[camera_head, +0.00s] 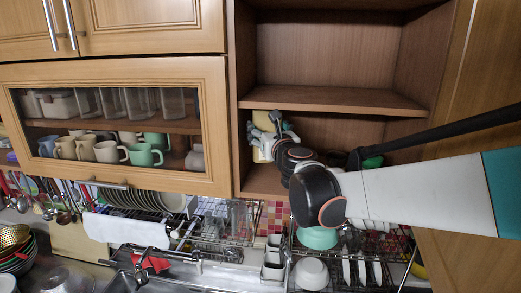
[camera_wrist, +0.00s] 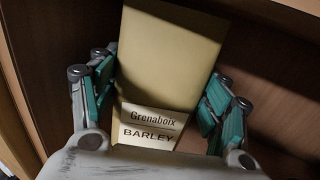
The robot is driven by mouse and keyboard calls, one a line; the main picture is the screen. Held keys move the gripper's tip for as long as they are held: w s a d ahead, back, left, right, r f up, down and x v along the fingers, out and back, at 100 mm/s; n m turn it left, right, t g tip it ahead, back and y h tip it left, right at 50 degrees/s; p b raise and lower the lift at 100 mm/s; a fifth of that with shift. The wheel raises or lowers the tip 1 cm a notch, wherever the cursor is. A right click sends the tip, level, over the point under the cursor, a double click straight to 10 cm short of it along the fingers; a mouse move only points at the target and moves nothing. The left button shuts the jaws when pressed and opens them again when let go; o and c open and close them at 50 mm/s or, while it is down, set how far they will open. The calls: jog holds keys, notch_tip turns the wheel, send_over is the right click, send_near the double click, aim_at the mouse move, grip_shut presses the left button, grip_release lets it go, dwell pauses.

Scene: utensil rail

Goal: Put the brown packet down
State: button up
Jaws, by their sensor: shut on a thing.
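The brown packet (camera_wrist: 172,50) is a tan box with a pale label reading "Grenaboix BARLEY". In the wrist view it stands between the green-padded fingers of my gripper (camera_wrist: 162,82), which is shut on it. In the head view my gripper (camera_head: 275,133) holds the packet (camera_head: 262,117) inside the lower open compartment of the wall cabinet, near its left wall. The packet looks roughly upright. My arm covers part of the compartment, and I cannot tell whether the packet's base touches the compartment floor.
An empty upper compartment (camera_head: 325,50) lies above a shelf board (camera_head: 340,99). A dark green item (camera_head: 372,161) shows behind my arm. A glass-fronted cabinet with mugs (camera_head: 110,151) is at left. Dish racks (camera_head: 215,225) and a sink stand below.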

jog(key=f, duration=0.3)
jog(key=shift+s+d+f, duration=0.2)
jog(key=shift+f, duration=0.1)
notch_tip(320, 180, down, 2)
jog(key=shift+a+f, duration=0.1)
jog(key=shift+f, duration=0.05)
jog(key=shift+w+f+p, duration=0.2)
jog(key=shift+f+p, duration=0.2)
jog(key=shift+p, duration=0.05)
jog(key=shift+a, duration=0.1)
jog(key=shift+s, duration=0.1)
jog(key=shift+f, duration=0.15)
jog(key=o, duration=1.2)
